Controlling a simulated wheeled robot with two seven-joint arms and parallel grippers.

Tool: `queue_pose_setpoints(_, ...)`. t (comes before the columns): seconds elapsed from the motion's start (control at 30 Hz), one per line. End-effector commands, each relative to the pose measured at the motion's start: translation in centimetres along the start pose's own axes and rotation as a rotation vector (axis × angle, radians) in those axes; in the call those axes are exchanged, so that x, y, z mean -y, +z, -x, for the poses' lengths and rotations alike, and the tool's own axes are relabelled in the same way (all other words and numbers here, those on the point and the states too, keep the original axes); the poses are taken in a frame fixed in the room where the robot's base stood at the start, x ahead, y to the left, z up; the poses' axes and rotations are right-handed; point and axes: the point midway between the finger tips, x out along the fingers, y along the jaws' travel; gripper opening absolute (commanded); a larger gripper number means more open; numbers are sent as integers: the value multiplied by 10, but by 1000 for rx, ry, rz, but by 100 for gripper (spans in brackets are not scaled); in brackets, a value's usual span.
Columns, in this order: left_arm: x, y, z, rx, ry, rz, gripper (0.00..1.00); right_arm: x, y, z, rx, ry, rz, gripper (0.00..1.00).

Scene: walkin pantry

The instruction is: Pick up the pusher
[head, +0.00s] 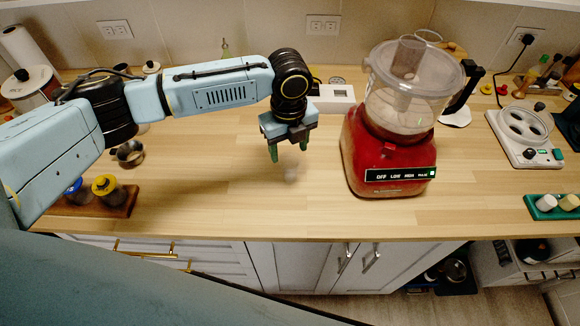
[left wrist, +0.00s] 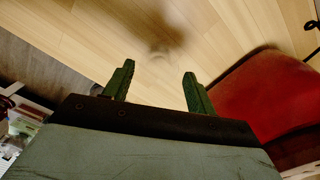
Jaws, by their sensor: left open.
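In the left wrist view the open fingers (left wrist: 160,72) stand either side of an empty gap. The processor's clear bowl and feed tube are on its red base. My right gripper is out of view.
The red base stands close to the right of my left gripper. A wooden holder with jars (head: 104,190) is at left. A white box (head: 335,98) stands behind. A white appliance (head: 522,135) is at right. The front middle counter (head: 230,200) is clear.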

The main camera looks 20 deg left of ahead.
Motion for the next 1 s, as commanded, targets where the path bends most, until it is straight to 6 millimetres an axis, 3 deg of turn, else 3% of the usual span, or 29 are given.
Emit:
queue_pose_setpoints(0.1,0,-1,-19,-2,1,0,57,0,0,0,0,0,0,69)
queue_pose_setpoints(0.37,0,-2,-39,-1,1,0,57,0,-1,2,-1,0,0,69)
queue_pose_setpoints(0.63,0,-6,-77,-1,0,0,57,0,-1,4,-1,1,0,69)
queue_pose_setpoints(0.93,0,-6,-82,0,-2,-1,57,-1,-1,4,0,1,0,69)
queue_pose_setpoints(1.0,0,-6,-82,0,-2,-1,49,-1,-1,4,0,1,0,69)
